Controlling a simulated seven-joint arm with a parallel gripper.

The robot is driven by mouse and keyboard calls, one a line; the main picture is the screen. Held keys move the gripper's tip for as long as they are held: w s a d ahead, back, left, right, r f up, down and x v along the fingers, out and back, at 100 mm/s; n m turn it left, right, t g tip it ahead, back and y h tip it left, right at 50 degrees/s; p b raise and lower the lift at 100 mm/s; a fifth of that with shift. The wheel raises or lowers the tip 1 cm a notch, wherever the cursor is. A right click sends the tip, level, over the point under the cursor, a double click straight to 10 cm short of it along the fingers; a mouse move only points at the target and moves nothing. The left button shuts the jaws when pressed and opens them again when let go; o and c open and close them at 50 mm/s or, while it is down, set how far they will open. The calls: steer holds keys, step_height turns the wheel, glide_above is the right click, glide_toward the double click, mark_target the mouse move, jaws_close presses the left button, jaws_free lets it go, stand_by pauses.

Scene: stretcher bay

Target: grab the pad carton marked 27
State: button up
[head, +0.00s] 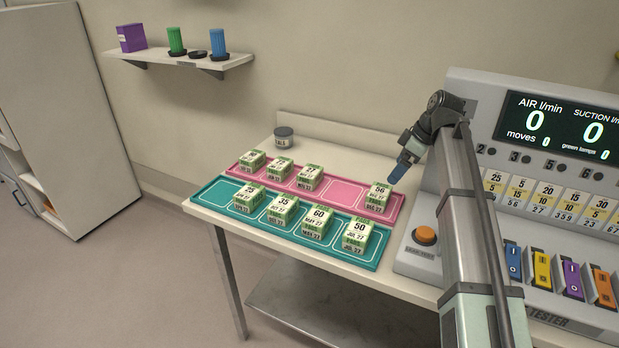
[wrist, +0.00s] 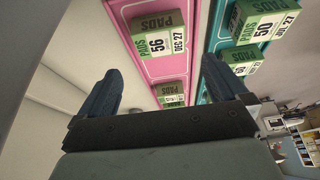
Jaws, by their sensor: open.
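A green-and-white pad carton (head: 310,177) stands third from the left on the pink tray (head: 345,191); its top number appears to read 27, though the print is small. Month labels on several cartons also end in 27. My gripper (head: 401,168) is above the right end of the pink tray, near the carton marked 56 (head: 378,197) and well right of the 27 carton. In the wrist view, my gripper (wrist: 155,85) has its two dark blue fingers wide apart with nothing between them. The 56 carton (wrist: 160,43) shows beyond the fingers there.
Two more cartons stand left of 27 on the pink tray. The teal tray (head: 212,194) in front holds cartons 25, 35, 60 and 50 (head: 357,236). A dark jar (head: 284,138) stands behind. The tester console (head: 455,120) borders the right side.

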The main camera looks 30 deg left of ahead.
stand_by(0.3)
glide_toward(311, 171)
steer(key=x, duration=0.5)
steer(key=shift+w+a+f, duration=0.1)
steer(key=shift+a+f, duration=0.05)
steer(key=shift+a, duration=0.15)
steer(key=shift+x, duration=2.6)
steer(key=shift+d, duration=0.2)
steer(key=c, duration=0.8)
